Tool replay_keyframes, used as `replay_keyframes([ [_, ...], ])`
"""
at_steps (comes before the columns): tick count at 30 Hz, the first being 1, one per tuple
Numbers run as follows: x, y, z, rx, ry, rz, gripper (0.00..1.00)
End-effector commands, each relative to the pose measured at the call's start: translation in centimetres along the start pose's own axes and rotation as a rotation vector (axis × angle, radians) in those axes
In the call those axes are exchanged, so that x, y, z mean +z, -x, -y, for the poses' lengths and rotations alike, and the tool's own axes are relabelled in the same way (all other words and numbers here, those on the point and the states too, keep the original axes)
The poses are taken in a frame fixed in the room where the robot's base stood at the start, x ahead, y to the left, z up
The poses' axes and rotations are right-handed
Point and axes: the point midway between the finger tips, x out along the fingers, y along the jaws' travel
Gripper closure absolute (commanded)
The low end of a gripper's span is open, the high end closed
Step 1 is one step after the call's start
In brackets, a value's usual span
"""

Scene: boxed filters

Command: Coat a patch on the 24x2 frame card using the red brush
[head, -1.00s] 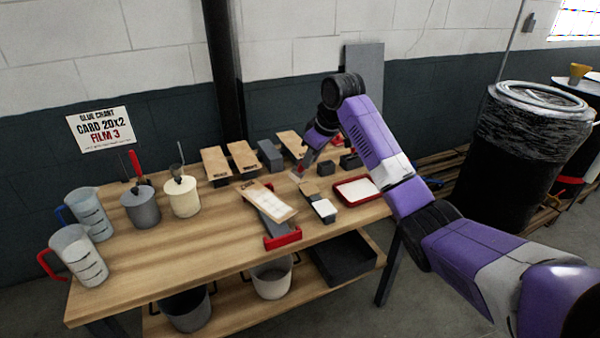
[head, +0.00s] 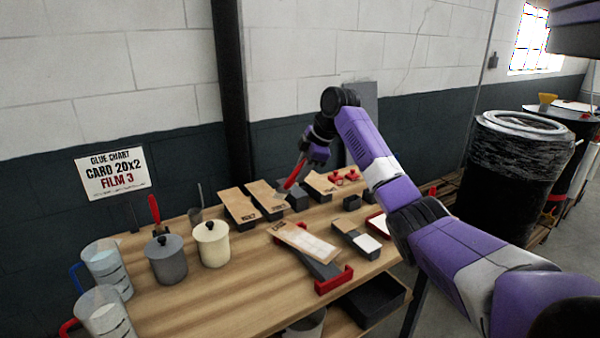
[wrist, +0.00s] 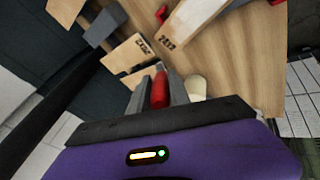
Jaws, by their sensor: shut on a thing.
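My gripper (head: 304,157) is shut on the handle of the red brush (head: 294,174), above the back of the bench. The brush slants down to the left, its pale tip near a grey block. In the wrist view, the red handle (wrist: 159,90) sits between my fingers (wrist: 161,95). One frame card (head: 304,240) lies tilted on a grey holder with a red end at the front. Other cards stand behind: a left one (head: 237,204), a middle one (head: 266,197) and a right one (head: 320,184). Their labels are too small to read surely.
A wall sign (head: 111,173) reads "Glue chart, card 20x2, film 3". A grey pot (head: 166,260), a cream pot (head: 211,245) and clear jugs (head: 106,268) stand at left. A small tray with a white pad (head: 357,240) is right of the front card. A black-wrapped drum (head: 505,180) stands at right.

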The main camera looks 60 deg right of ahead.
Motion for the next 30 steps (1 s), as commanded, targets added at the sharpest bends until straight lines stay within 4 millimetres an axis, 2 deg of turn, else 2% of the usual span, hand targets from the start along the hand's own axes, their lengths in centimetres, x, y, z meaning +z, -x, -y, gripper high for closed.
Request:
replay_keyframes([
  [8,0.4,-1.2,0.6,0.013,0.015,0.003,1.0],
  [18,1.4,-4.2,1.8,0.013,0.014,0.003,1.0],
  [30,1.4,-4.4,1.9,0.013,0.014,0.003,1.0],
])
